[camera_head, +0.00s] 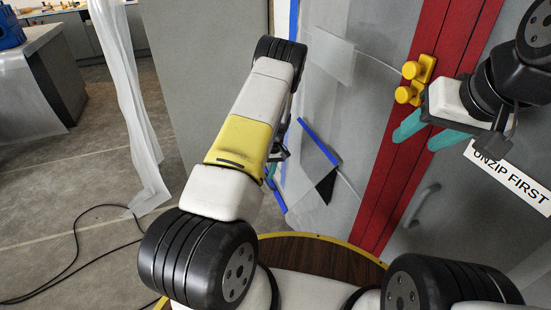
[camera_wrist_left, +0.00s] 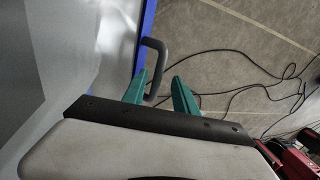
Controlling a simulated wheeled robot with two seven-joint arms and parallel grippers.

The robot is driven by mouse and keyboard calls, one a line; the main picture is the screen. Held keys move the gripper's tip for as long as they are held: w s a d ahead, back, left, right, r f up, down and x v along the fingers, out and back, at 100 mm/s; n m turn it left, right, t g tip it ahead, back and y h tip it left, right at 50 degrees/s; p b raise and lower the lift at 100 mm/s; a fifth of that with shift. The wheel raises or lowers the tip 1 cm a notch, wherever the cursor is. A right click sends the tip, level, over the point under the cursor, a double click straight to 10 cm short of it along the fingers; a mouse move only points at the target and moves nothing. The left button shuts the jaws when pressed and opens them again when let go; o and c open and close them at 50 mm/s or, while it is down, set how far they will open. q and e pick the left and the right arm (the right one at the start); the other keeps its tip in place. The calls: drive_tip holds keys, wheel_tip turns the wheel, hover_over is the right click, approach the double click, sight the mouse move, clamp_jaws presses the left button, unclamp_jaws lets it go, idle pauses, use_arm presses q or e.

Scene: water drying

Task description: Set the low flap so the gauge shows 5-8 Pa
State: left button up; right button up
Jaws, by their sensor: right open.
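A small clear flap (camera_head: 312,158) with a blue upper edge hangs low on the plastic sheet, tilted, with a dark triangular gap (camera_head: 327,187) beside it. I cannot tell if this is the low flap. In the left wrist view, my left gripper (camera_wrist_left: 158,75) is open, and a grey U-shaped handle (camera_wrist_left: 157,50) on a blue edge reaches between its teal fingers; contact is unclear. In the head view my left arm mostly hides that gripper. My right gripper (camera_head: 428,131) is open and empty in front of the red zipper strip (camera_head: 388,165). No gauge is visible.
Yellow zipper pulls (camera_head: 416,80) sit on the red strip above my right gripper. An "UNZIP FIRST" sign (camera_head: 510,178) and a grey handle (camera_head: 422,204) are at right. A plastic curtain (camera_head: 118,90) hangs left. Black cables (camera_head: 75,235) lie on open floor.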

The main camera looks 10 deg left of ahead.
use_arm(q)
drive_tip(key=v, duration=0.7)
drive_tip(key=shift+r, duration=0.4)
drive_tip(key=shift+w+d, duration=0.1)
drive_tip(key=s+d+r+m+t+h, duration=0.1)
drive_tip(key=s+r, duration=0.2)
drive_tip(key=r, duration=0.6)
drive_tip(key=s+d+r+m+t+h, duration=0.15)
drive_tip(key=s+r, duration=0.25)
drive_tip(key=r, duration=0.6)
drive_tip(key=s+d+r+t+h, duration=0.1)
drive_tip(key=s+r, duration=0.2)
drive_tip(key=r, duration=0.6)
drive_tip(key=s+d+r+m+t, duration=0.1)
drive_tip(key=s+r, duration=0.4)
drive_tip(key=s, duration=0.5)
drive_tip(key=s+d+r+m+t, duration=0.2)
drive_tip(key=s+r+m+t, duration=0.1)
drive_tip(key=s, duration=0.8)
wheel_tip(320, 180, up, 2)
drive_tip(key=shift+s+d+r+m+h, duration=0.25)
drive_tip(key=shift+d+m+h, duration=0.1)
drive_tip(key=shift+m+h, duration=0.15)
